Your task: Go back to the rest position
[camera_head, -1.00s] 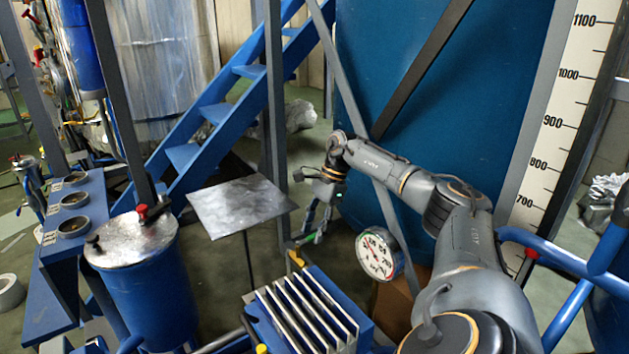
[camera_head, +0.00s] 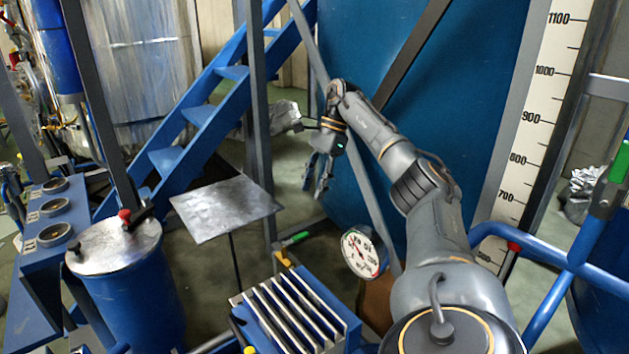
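My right gripper (camera_head: 318,176) hangs in the air near the middle of the view, fingers pointing down. Its two dark fingers look apart, with nothing seen between them. It is above and to the right of a valve with a green handle (camera_head: 295,239) and apart from it. My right arm reaches up to it from the lower right. My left arm and gripper are not in view.
A round pressure gauge (camera_head: 362,252) and a finned blue unit (camera_head: 300,310) stand below the gripper. A flat metal plate (camera_head: 226,208), a blue vessel (camera_head: 130,285) and blue stairs (camera_head: 205,112) are to the left. A diagonal grey strut (camera_head: 372,185) passes close by the gripper.

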